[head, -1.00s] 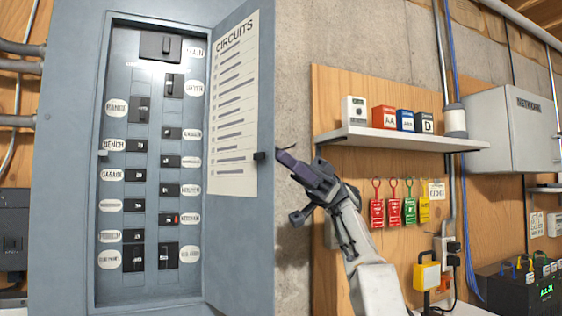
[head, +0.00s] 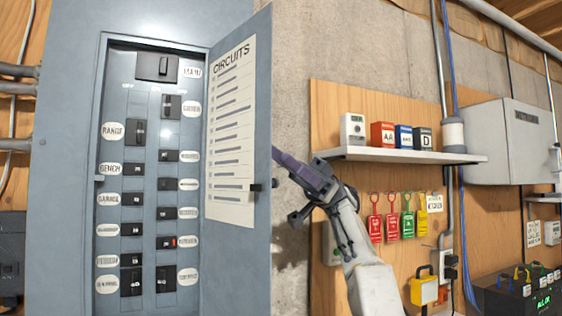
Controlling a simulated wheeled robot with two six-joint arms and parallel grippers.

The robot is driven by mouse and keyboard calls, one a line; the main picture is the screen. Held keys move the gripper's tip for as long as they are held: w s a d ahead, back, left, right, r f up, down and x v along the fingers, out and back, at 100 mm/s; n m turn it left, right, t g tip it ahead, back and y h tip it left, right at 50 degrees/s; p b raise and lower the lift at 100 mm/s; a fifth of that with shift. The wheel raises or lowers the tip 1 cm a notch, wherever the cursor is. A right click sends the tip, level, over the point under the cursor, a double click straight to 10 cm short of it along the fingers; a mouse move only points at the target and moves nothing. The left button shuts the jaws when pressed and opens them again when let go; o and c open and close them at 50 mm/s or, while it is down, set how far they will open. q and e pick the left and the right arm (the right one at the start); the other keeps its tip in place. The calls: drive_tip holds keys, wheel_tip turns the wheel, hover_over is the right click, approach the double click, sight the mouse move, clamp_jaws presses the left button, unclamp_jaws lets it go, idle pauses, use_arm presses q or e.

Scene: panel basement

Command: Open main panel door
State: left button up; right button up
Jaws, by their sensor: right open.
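The main panel (head: 62,180) is a grey-blue breaker box on the left. Its door (head: 238,255) stands swung open to the right, with a white circuits sheet (head: 232,135) on its inner face. A small black latch (head: 262,187) sits at the door's free edge. Rows of black breakers with white oval labels show inside, one with a red mark (head: 172,242). My right gripper (head: 282,163) is just right of the door's free edge, open and empty; whether it touches the door cannot be told. My left gripper is not in view.
A white shelf (head: 400,155) with battery boxes (head: 383,134) is on the plywood board to the right, with red, green and yellow tags (head: 392,222) below. A grey network box (head: 510,142) hangs farther right. Bare concrete wall (head: 320,55) lies between door and board.

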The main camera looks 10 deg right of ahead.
drive_tip(key=s+d+r+p, duration=0.1)
drive_tip(key=s+d+r, duration=0.5)
drive_tip(key=s+d, duration=0.1)
drive_tip(key=shift+s+d+r, duration=0.2)
drive_tip(key=shift+s+d, duration=0.05)
drive_tip(key=shift+d, duration=0.5)
